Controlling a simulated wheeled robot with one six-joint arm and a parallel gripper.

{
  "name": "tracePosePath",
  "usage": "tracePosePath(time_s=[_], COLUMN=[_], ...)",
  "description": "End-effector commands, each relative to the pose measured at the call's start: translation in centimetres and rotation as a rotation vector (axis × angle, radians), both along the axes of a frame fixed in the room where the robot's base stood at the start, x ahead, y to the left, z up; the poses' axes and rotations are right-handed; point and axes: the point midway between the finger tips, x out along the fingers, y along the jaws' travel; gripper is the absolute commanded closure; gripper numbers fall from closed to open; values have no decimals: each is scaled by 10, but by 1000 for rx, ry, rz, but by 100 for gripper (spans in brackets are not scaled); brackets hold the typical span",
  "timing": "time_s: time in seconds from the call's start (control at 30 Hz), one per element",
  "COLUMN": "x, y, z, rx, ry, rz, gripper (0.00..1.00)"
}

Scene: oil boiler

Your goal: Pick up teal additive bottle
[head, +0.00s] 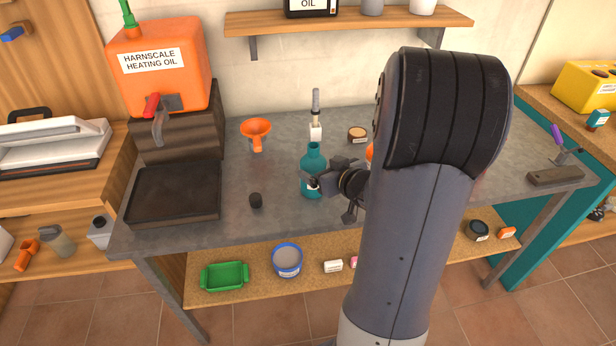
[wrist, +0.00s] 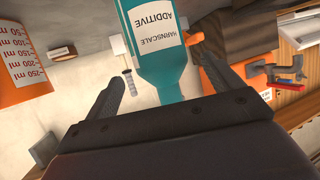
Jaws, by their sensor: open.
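The teal additive bottle (head: 313,160) stands upright on the grey workbench in the head view, and its cap is off. In the wrist view the bottle (wrist: 165,75) shows large, with a white label reading "HARNSCALE ADDITIVE". My gripper (head: 312,183) is at the bottle's lower right in the head view, with the arm coming in from the right. In the wrist view its two dark fingers (wrist: 172,85) are spread, with the bottle lying between their directions. Whether either finger touches the bottle cannot be told.
An orange funnel (head: 256,132) and a small black cap (head: 256,200) lie left of the bottle. A white-based brush-like tool (head: 316,118) stands behind it. An orange oil tank (head: 158,85) and a black tray (head: 172,193) are farther left. My arm hides the bench's right middle.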

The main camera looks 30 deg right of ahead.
Motion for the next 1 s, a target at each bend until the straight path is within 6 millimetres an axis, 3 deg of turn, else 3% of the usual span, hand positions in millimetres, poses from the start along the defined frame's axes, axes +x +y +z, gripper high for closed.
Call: tracePosePath(time_s=[0.6,0.83,1.0], x=[60,61,61], y=[7,7,7], z=[-30,-30,-30], rx=[-3,-2,-2], ry=[2,2,2], rz=[-1,-2,-2], gripper=[13,13,26])
